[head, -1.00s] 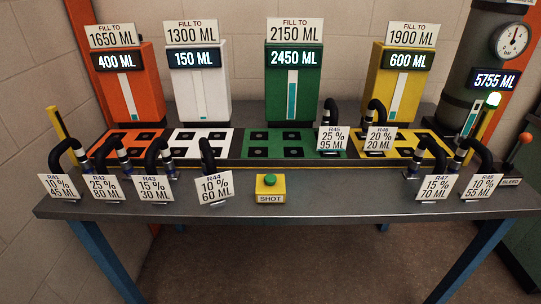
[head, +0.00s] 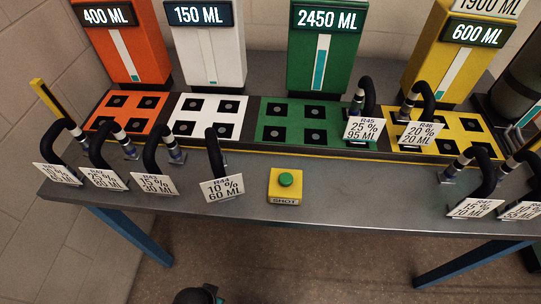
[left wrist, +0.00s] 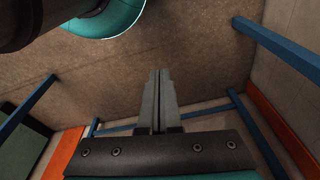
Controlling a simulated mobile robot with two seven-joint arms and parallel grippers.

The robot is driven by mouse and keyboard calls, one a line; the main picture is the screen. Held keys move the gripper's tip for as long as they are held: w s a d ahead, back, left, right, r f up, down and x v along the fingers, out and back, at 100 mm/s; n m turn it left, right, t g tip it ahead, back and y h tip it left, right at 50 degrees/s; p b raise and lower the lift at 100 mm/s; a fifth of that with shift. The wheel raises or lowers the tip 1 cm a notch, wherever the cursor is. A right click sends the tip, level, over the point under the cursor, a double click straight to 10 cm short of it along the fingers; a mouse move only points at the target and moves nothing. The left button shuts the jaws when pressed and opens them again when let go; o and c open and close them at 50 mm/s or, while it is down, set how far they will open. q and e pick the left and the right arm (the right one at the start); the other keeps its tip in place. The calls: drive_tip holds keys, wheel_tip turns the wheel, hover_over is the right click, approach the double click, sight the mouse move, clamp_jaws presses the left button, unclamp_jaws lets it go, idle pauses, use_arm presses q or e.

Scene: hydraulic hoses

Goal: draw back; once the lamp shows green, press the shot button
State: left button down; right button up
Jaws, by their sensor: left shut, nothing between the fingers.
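The shot button (head: 285,179) is a green knob on a yellow box labelled SHOT, on the front strip of the grey table. The lamp is outside the head view now; it glowed green above the dark cylinder at the right a second ago. My left gripper (left wrist: 160,75) shows in the left wrist view. Its two fingers are shut together and empty, over the brown floor and apart from the button. A dark piece at the bottom edge of the head view seems to be part of my arm. My right gripper is not in view.
Tagged black hoses stand left of the button, such as R44 (head: 214,150), and right, such as R45 (head: 361,95). Orange, white, green (head: 326,75) and yellow dispensers stand behind. The tabletop (head: 340,185) beside the button is clear. Blue table legs (left wrist: 275,45) show in the left wrist view.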

use_arm(q)
drive_tip(key=w+d+r+t+h+p, duration=0.15)
drive_tip(key=w+r+p, duration=0.25)
drive_tip(key=r, duration=0.7)
drive_tip(key=w+d+r+p, duration=0.2)
drive_tip(key=w+r+p, duration=0.15)
drive_tip(key=r, duration=0.75)
drive_tip(key=w+d+r+t+p, duration=0.1)
drive_tip(key=w+r+p, duration=0.25)
drive_tip(key=r, duration=0.75)
drive_tip(key=w+d+r+n+t+h+p, duration=0.1)
drive_tip(key=w+d+r+h, duration=0.4)
drive_tip(key=w+d, duration=0.6)
drive_tip(key=shift+w+d+r+n+t+p, duration=0.15)
drive_tip(key=shift+w+r+n+t+p, duration=0.2)
drive_tip(key=shift+w+r+p, duration=0.35)
drive_tip(key=shift+f, duration=0.15)
